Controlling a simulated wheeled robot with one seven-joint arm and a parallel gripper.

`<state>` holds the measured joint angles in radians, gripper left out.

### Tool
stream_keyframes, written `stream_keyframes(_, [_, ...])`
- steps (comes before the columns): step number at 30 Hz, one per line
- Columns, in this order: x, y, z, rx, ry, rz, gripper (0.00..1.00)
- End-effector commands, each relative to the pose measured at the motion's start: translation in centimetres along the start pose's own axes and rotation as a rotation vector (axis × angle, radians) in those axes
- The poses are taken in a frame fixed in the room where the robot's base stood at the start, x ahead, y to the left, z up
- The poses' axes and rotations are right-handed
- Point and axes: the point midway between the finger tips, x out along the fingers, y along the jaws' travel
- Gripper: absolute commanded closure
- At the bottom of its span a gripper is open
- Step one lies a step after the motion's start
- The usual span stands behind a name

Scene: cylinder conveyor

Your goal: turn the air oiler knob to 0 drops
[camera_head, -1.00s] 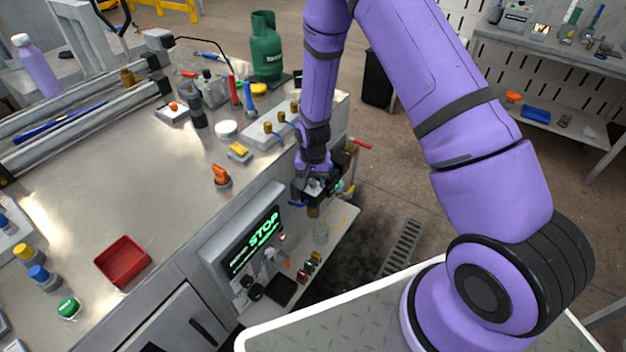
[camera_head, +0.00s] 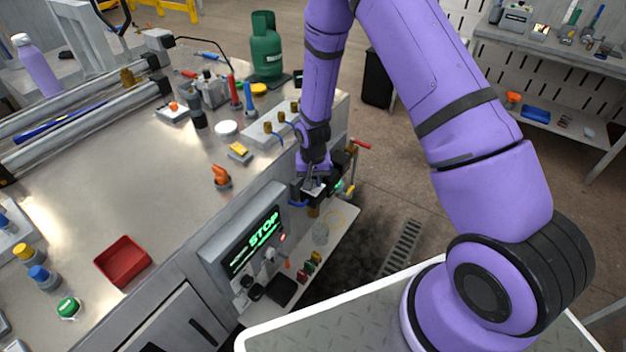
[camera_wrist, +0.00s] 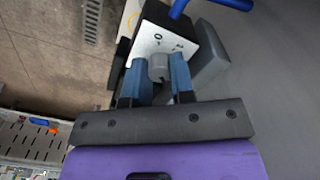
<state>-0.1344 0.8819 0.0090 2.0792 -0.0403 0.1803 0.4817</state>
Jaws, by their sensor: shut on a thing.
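The air oiler knob (camera_wrist: 158,67) is a small grey cylinder with a dark notch. It stands on a white-faced dark block (camera_wrist: 150,40) with small markings around the knob. My gripper (camera_wrist: 158,80) has its two blue fingers shut on the knob, one on each side. In the head view my gripper (camera_head: 314,188) is at the side of the workbench, at the dark air unit, and hides the knob there. The markings are too small to read fully.
A blue tube (camera_wrist: 215,4) runs close by the block in the wrist view. The STOP display (camera_head: 253,243) is left of my gripper in the head view. A lower shelf (camera_head: 335,240) lies below the air unit. Open floor (camera_head: 375,225) is to the right.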

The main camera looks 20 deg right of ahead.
Motion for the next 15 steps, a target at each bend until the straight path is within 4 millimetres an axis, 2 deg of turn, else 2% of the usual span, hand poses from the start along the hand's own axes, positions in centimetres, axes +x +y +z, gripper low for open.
stream_keyframes(15, [0.0,0.0,0.02,-0.477,-0.001,0.0,1.0])
